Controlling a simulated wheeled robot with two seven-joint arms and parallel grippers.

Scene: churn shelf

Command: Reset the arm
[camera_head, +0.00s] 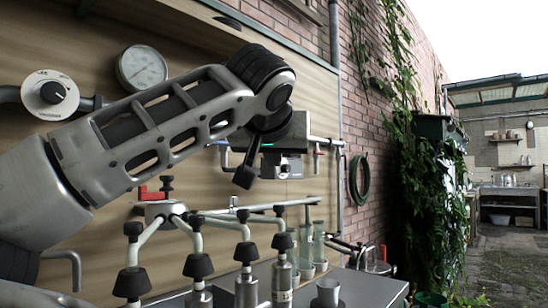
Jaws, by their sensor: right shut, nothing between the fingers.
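A grey slotted arm (150,130) of mine crosses the left half of the view and bends at a black ribbed joint near the top middle. Below the bend, a dark, narrow tip hangs down.
A round gauge (142,69) and a dial (52,93) are on the panel. White pipes with black-capped fittings (198,265) stand below the arm. A grey box (285,165) is behind the gripper. Open ground lies far right.

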